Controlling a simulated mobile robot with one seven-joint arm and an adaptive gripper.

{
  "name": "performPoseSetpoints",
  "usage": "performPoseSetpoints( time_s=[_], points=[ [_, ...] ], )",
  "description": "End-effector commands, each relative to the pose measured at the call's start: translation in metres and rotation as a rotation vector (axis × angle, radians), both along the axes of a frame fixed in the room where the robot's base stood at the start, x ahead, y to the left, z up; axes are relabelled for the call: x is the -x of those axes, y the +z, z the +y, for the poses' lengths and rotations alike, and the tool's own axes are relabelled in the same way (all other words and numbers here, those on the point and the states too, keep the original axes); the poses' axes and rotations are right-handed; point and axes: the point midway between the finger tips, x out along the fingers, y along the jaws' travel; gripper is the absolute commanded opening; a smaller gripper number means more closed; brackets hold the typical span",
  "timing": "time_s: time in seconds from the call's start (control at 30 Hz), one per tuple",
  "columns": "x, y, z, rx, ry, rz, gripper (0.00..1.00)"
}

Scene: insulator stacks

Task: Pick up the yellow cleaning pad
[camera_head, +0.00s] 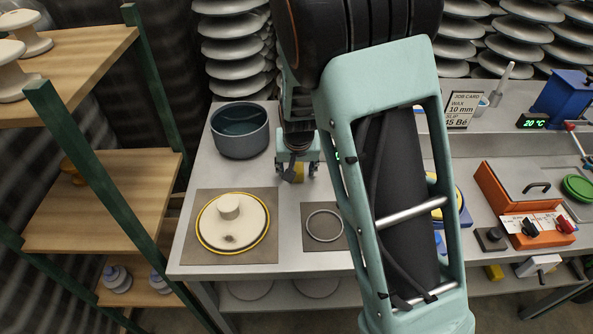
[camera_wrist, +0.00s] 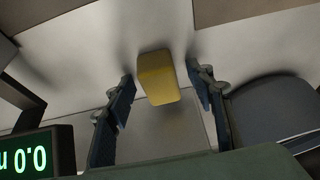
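The yellow cleaning pad (camera_wrist: 157,78) is a small block on the grey bench top, in the middle of the wrist view. In the head view only a bit of the pad (camera_head: 298,174) shows below my gripper (camera_head: 296,163). My gripper is open in the wrist view (camera_wrist: 161,88), with one dark blue finger on each side of the pad's line. A gap shows between each finger and the pad. The pad lies at or just beyond the fingertips; I cannot tell the exact height between them.
A dark blue-grey bowl (camera_head: 240,131) stands close, left of my gripper; its side shows in the wrist view (camera_wrist: 275,112). A cream disc (camera_head: 232,224) and a ring (camera_head: 324,226) lie on mats in front. A green-lit display (camera_wrist: 25,157) shows at lower left.

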Motion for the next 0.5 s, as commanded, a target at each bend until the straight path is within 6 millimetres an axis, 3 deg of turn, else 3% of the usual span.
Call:
performPoseSetpoints(
  time_s=[0.03, 0.37, 0.5],
  points=[
    [0.0001, 0.0001, 0.0, 0.0, 0.0, 0.0, 0.44],
    [0.0002, 0.0002, -0.0001, 0.0, 0.0, 0.0, 0.08],
    [0.0002, 0.0004, 0.0, 0.0, 0.0, 0.0, 0.08]
  ],
)
